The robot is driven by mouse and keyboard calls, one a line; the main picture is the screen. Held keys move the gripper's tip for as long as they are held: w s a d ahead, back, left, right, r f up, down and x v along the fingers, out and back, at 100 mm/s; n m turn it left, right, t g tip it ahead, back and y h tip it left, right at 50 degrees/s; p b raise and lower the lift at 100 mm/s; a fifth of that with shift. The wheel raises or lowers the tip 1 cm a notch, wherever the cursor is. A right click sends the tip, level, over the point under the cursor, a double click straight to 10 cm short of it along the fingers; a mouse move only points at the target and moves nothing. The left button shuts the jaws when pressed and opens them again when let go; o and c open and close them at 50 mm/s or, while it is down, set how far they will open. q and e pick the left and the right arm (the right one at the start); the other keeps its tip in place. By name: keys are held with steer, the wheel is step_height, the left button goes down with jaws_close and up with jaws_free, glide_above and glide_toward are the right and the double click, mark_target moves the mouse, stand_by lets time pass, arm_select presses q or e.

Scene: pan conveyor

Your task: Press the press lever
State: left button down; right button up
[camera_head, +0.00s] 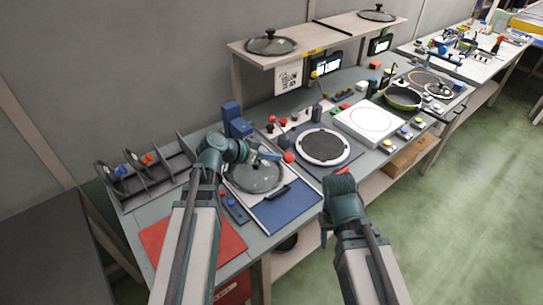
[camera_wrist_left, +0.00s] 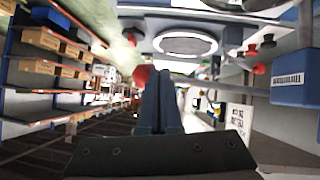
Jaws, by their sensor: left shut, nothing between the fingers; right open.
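The press lever's red ball knob (camera_head: 289,157) shows near the middle of the head view, just right of my left gripper's tip. It also shows in the left wrist view (camera_wrist_left: 141,76), partly hidden behind the fingers. The blue press body (camera_head: 234,118) stands at the back, and a blue block with a label (camera_wrist_left: 296,92) is at the right of the wrist view. My left gripper (camera_head: 274,156) is shut and empty, with its fingertips (camera_wrist_left: 168,76) close to the knob; I cannot tell whether they touch. My right gripper (camera_head: 342,174) is lower right of the knob, its fingers mostly hidden.
Under my left gripper lie a glass lid (camera_head: 256,178) and a blue panel (camera_head: 285,209). A round dark plate (camera_head: 322,146) is right of the knob. A rack (camera_head: 145,180) stands left. A shelf with lids (camera_head: 320,38) runs behind.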

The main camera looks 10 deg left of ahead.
arm_select(q)
steer(key=p+v, duration=0.4)
steer(key=v, duration=0.5)
steer(key=shift+d+r, duration=0.1)
stand_by(0.4)
steer(key=s+d+f+n+g+y, duration=0.1)
steer(key=s+d+f+g+y, duration=0.3)
steer(key=s+d, duration=0.2)
steer(key=s+d+f+n+g+y, duration=0.1)
steer(key=s+d+f+g+y, duration=0.3)
steer(key=s+d, duration=0.3)
steer(key=shift+s+d+f+n+y, duration=0.3)
steer(key=shift+d+f+y, duration=0.5)
steer(key=shift+d, duration=0.3)
